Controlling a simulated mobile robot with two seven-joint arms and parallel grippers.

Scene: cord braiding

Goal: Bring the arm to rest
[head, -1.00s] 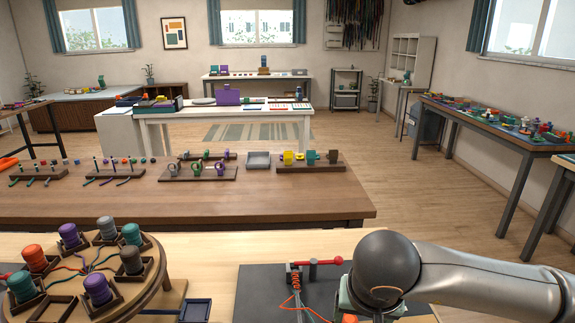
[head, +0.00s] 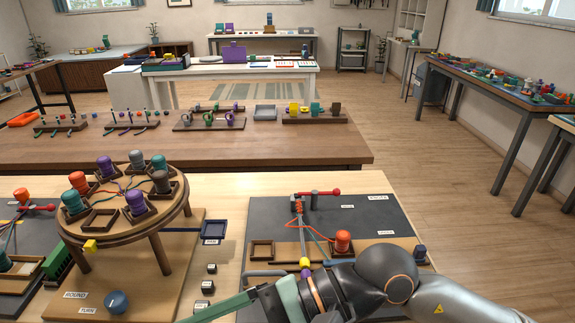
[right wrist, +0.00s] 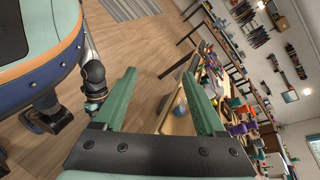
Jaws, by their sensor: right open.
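My right arm comes in from the lower right of the head view, over the front of the table. My right gripper (head: 222,306) has green fingers and points left, low in the picture. In the right wrist view the two green fingers of the right gripper (right wrist: 160,74) stand wide apart with nothing between them. The wrist camera looks out over the floor and the work tables.
A round wooden braiding stand (head: 147,222) with several coloured bobbins stands at left. A dark board (head: 375,212) holds a red-orange cord, a red bobbin (head: 343,241) and an empty wooden frame. A blue knob (head: 116,302) and small labelled blocks lie near the gripper.

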